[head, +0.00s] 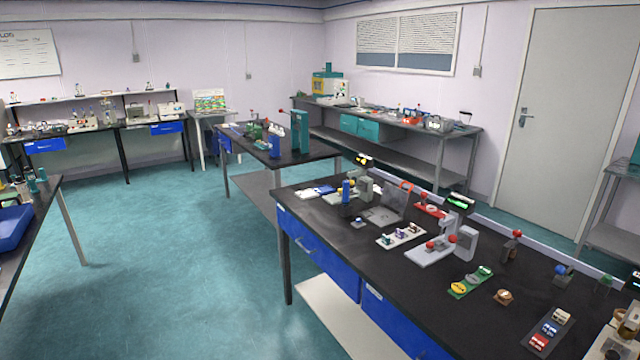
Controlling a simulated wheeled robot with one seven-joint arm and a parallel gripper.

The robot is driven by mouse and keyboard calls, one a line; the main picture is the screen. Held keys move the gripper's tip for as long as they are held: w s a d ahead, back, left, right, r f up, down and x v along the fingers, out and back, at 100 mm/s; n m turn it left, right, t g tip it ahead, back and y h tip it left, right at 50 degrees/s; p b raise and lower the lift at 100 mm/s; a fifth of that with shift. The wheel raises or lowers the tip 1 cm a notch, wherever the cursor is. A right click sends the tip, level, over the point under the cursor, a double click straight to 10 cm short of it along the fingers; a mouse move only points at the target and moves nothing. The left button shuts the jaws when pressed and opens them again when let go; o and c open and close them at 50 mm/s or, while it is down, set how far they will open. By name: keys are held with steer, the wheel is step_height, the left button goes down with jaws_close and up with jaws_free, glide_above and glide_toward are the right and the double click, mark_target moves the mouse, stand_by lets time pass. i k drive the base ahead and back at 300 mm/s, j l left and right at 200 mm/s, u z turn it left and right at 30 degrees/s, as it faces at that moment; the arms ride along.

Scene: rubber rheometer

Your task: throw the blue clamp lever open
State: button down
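The black-topped bench (400,290) on the right holds several small instruments and clamps. A small clamp with a blue knob (560,270) stands near the right rear edge of this bench. A blue upright piece (346,190) stands near its far left end, by a grey instrument (366,188). Both are small here, and I cannot tell which one is the blue clamp lever or whether it is open or shut. My gripper is not in view.
A grey stand with red knobs (432,248), a green tray (468,283) and a dark tray of coloured blocks (550,332) also occupy the bench. Blue drawers (330,265) line its front. Another bench (310,152) stands behind. The teal floor (170,260) at left is clear.

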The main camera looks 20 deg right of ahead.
mark_target(560, 270)
steer(key=i+j+z, duration=0.1)
steer(key=i+z, duration=0.4)
steer(key=i+j+z, duration=0.2)
steer(key=i+z, duration=0.25)
steer(key=k, duration=0.1)
